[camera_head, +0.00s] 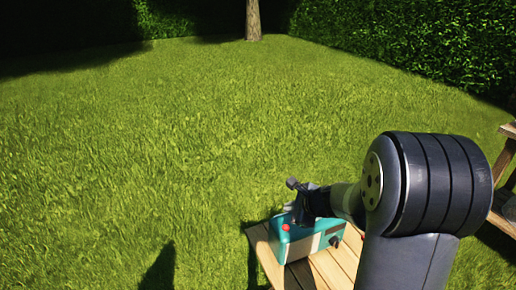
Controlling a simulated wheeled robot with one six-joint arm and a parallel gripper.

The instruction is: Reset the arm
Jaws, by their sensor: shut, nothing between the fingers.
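My gripper (299,203) is dark and sits at the end of my arm, which comes in from the lower right. It is shut and empty. It shows just above and behind a teal box (297,246) with a red button on top and a black knob on its front side. I cannot tell whether the gripper touches the box. My arm hides part of the gripper and some of the table.
The teal box stands on a slatted wooden table (268,262), seen at the bottom. A wooden bench-like structure (503,165) shows at the right edge. Open lawn (150,140) lies beyond, with a tree trunk (253,20) and hedges (430,45) behind.

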